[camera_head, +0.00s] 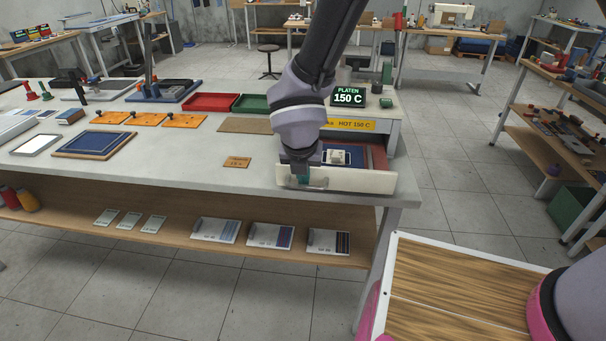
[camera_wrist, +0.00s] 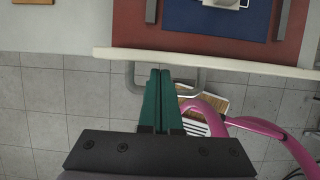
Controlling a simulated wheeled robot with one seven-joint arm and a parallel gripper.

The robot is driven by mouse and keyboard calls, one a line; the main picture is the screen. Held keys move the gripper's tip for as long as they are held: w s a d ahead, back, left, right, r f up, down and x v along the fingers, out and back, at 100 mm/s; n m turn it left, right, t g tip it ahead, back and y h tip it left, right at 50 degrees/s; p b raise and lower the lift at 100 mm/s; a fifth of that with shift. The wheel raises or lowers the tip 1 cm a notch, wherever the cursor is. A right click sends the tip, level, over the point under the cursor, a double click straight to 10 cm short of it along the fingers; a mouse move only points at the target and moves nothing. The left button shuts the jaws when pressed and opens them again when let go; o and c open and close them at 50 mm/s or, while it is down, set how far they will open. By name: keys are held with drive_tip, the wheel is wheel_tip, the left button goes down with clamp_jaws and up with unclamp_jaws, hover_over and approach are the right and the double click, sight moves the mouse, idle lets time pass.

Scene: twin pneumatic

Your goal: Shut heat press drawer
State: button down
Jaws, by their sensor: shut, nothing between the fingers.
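The heat press drawer (camera_head: 362,181) stands pulled out at the right end of the workbench. Its pale front panel faces me and its red-lined inside shows a blue pad (camera_head: 330,158) with a small whitish item on it. The wrist view shows the drawer front's top edge (camera_wrist: 220,62) and a grey handle (camera_wrist: 200,80) on its outer side. My gripper (camera_wrist: 160,75) is shut and empty, its green fingers pointing at the drawer front beside the handle. In the head view my wrist hides part of the drawer front; I cannot tell whether the fingertips touch it.
The press housing carries a yellow hot label (camera_head: 356,125) and a display (camera_head: 348,96) reading 150 C. Red (camera_head: 210,102) and green trays, wooden blocks and a blue board lie on the bench (camera_head: 200,172). Open floor lies in front, and a shelf (camera_head: 560,140) stands at the right.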

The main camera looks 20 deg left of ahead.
drive_tip(key=shift+w, duration=0.1)
drive_tip(key=w+a, duration=0.1)
drive_tip(key=w, duration=0.4)
drive_tip(key=w+a, duration=0.1)
drive_tip(key=w, duration=0.4)
drive_tip(key=w+a, duration=0.1)
drive_tip(key=w, duration=0.4)
drive_tip(key=shift+w+a, duration=0.15)
drive_tip(key=shift+a, duration=0.2)
drive_tip(key=shift+w+a, duration=0.15)
drive_tip(key=shift+w, duration=0.55)
drive_tip(key=shift+r, duration=0.15)
